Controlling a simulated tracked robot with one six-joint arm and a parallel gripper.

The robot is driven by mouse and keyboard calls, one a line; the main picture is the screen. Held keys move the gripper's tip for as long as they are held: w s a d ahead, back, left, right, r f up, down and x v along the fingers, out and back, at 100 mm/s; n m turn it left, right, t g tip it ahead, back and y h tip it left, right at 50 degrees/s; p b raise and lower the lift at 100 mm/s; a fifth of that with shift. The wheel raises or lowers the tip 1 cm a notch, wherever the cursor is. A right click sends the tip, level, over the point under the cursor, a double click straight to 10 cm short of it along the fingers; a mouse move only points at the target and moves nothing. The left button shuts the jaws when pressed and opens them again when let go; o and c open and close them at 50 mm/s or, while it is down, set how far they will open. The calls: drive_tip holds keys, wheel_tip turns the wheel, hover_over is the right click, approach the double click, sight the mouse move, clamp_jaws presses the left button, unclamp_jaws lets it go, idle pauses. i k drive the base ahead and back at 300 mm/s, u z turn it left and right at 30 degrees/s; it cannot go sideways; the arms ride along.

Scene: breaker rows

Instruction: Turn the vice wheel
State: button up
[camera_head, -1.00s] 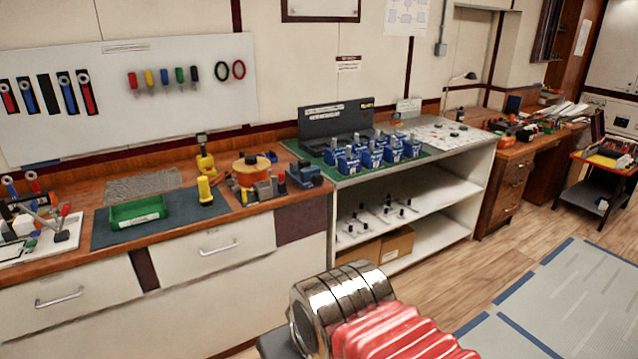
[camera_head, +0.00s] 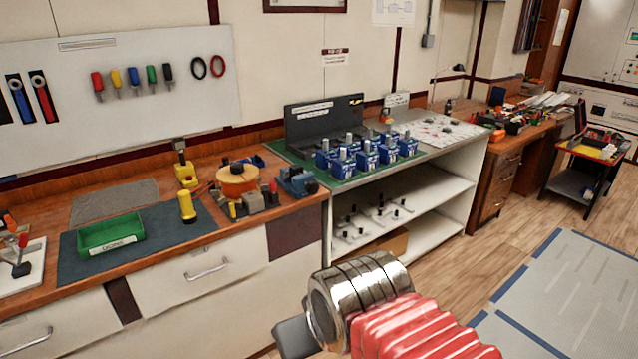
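A small blue item (camera_head: 297,182) that looks like a bench vice sits near the right end of the wooden workbench (camera_head: 290,213). I cannot make out its wheel at this size. An orange reel with a dark knob (camera_head: 238,180) stands just left of it. My arm, with silver rings and a red ribbed sleeve, shows at the bottom centre, well in front of the bench and apart from it. My gripper's fingers are not visible.
A green tray (camera_head: 110,234) and a yellow torch-like item (camera_head: 187,207) are on the bench mat. A white shelf unit (camera_head: 455,205) with several blue breaker-like blocks (camera_head: 366,158) adjoins the bench. A cart (camera_head: 580,186) stands far right. Open floor lies at right.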

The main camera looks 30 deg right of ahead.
sight(312, 187)
drive_tip(key=z, duration=0.05)
drive_tip(key=i, duration=1.25)
drive_tip(key=u, duration=0.3)
